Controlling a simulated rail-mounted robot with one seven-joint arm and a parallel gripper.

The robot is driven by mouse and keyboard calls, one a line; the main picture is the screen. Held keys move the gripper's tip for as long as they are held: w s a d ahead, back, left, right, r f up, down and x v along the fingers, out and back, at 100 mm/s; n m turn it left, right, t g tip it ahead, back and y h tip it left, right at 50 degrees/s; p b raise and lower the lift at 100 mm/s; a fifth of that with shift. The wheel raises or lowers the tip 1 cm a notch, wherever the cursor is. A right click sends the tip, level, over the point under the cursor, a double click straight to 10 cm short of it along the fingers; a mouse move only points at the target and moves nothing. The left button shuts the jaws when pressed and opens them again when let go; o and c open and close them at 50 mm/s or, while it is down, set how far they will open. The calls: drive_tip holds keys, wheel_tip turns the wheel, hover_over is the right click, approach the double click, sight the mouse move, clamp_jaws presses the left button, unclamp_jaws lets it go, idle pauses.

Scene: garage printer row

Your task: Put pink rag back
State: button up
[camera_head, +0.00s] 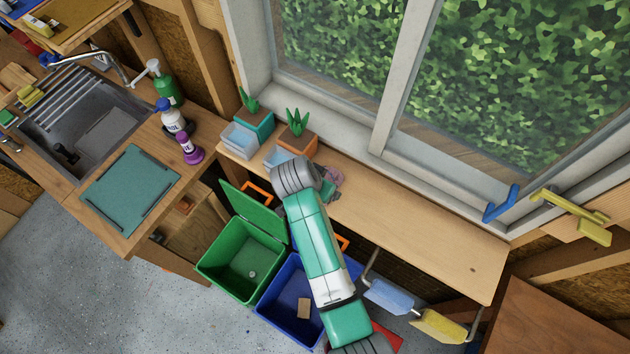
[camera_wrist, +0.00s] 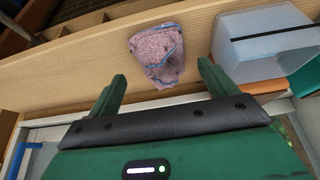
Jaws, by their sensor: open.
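The pink rag (camera_wrist: 158,52) lies crumpled on the wooden shelf under the window, with blue edging showing. In the head view a small part of the pink rag (camera_head: 336,177) shows beside my wrist. My gripper (camera_wrist: 161,84) is open and empty, its two green fingers apart and pointing toward the rag. The rag lies just beyond the fingertips, between their lines, and is not held. In the head view my arm hides most of my gripper. A blue cloth (camera_head: 388,296) and a yellow cloth (camera_head: 438,326) hang on a rail below the shelf.
Planters and clear bins (camera_head: 240,139) stand at the shelf's left end; one clear bin (camera_wrist: 262,45) is close right of the rag in the wrist view. The shelf's right part (camera_head: 430,230) is clear. Green (camera_head: 240,262) and blue (camera_head: 290,300) open bins stand below.

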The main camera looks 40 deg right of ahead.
drive_tip(key=w+v, duration=0.1)
drive_tip(key=v, duration=0.7)
drive_tip(key=shift+s+r, duration=0.2)
drive_tip(key=shift+s, duration=0.35)
drive_tip(key=shift+a+r, duration=0.1)
drive_tip(key=shift+a, duration=0.1)
drive_tip(key=w+a+r+n+t, duration=0.2)
drive_tip(key=w+a+r+t, duration=0.15)
drive_tip(key=r, duration=0.55)
drive_tip(key=w+a+r+n+t, duration=0.2)
drive_tip(key=w+a+r+t, duration=0.15)
drive_tip(key=r, duration=0.45)
drive_tip(key=w+a+r+n+t, duration=0.3)
drive_tip(key=r+t, duration=0.1)
drive_tip(key=r, duration=0.5)
drive_tip(key=s+a+r+n+t+y, duration=0.1)
drive_tip(key=s+a+r+t, duration=0.3)
drive_tip(key=r, duration=0.5)
drive_tip(key=s+a+r+n+t+y, duration=0.2)
drive_tip(key=s+a+r+n+t, duration=0.2)
drive_tip(key=r, duration=0.6)
drive_tip(key=s+a+r+n+t+y, duration=0.1)
drive_tip(key=s+a+r+n+t, duration=0.2)
drive_tip(key=s+a+r, duration=0.3)
wheel_tip(320, 180, up, 5)
drive_tip(key=shift+f+t+y, duration=0.25)
drive_tip(key=shift+t+y, duration=0.15)
drive_tip(key=shift+t, duration=0.5)
